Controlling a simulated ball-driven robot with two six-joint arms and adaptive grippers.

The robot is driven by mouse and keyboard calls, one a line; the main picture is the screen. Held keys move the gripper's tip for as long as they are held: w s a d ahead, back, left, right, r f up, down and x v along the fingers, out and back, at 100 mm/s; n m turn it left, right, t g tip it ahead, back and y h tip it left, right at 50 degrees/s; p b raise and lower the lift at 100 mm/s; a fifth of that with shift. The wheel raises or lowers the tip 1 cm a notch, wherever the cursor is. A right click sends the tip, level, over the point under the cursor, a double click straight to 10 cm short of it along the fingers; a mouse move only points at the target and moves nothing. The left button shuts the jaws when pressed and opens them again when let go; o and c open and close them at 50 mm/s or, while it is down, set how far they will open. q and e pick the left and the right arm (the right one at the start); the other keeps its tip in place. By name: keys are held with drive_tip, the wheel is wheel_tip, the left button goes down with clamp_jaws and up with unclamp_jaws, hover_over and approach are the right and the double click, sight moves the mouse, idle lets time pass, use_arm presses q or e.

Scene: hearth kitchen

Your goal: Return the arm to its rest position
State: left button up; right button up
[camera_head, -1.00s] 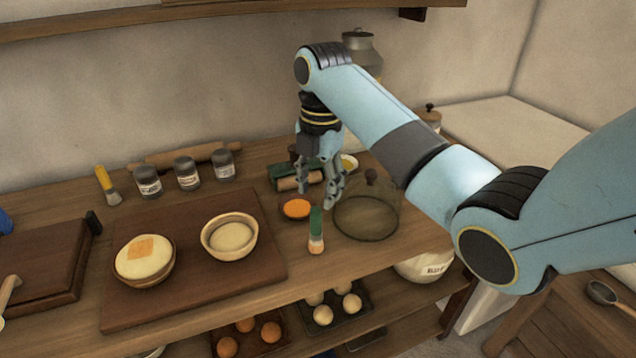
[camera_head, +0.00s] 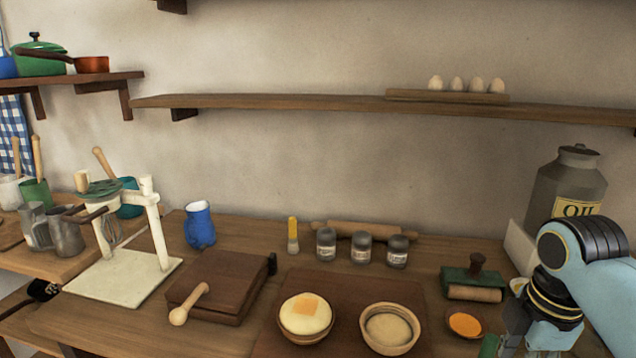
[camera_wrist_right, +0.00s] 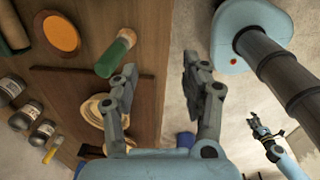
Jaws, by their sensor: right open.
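My right arm comes in at the lower right of the head view, with its gripper (camera_head: 520,342) low at the bottom edge and its fingertips cut off. In the right wrist view this gripper (camera_wrist_right: 160,68) is open, with nothing between its fingers. A green-handled brush (camera_wrist_right: 118,52) on the counter shows beyond the left finger. My left gripper (camera_wrist_right: 264,130) shows small at the lower right of the wrist view, its fingers apart and empty. It is not in the head view.
The counter holds a dark board (camera_head: 268,345) with two bowls, several jars (camera_head: 361,247), a green roller tool (camera_head: 472,285), an orange dish (camera_head: 464,323) and an oil can (camera_head: 570,180). A shelf (camera_head: 330,105) runs above. Bare floor (camera_wrist_right: 178,100) shows beside the counter.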

drive_tip(key=s+a+r+m+t, duration=0.1)
drive_tip(key=s+r+m, duration=0.1)
drive_tip(key=s+m, duration=0.7)
drive_tip(key=s+a+r+m+t, duration=0.2)
drive_tip(key=s+m, duration=0.4)
drive_tip(key=s, duration=0.4)
wheel_tip(320, 180, down, 35)
drive_tip(key=s+d+g+b, duration=0.2)
drive_tip(key=d+b, duration=0.1)
drive_tip(key=b, duration=0.5)
drive_tip(key=s+f+m+g+b, duration=0.1)
drive_tip(key=s+f+b, duration=0.5)
drive_tip(key=s+f, duration=1.2)
wheel_tip(320, 180, down, 4)
drive_tip(key=shift+s+d+h, duration=0.2)
drive_tip(key=shift+d+h, duration=0.1)
drive_tip(key=shift+d, duration=0.15)
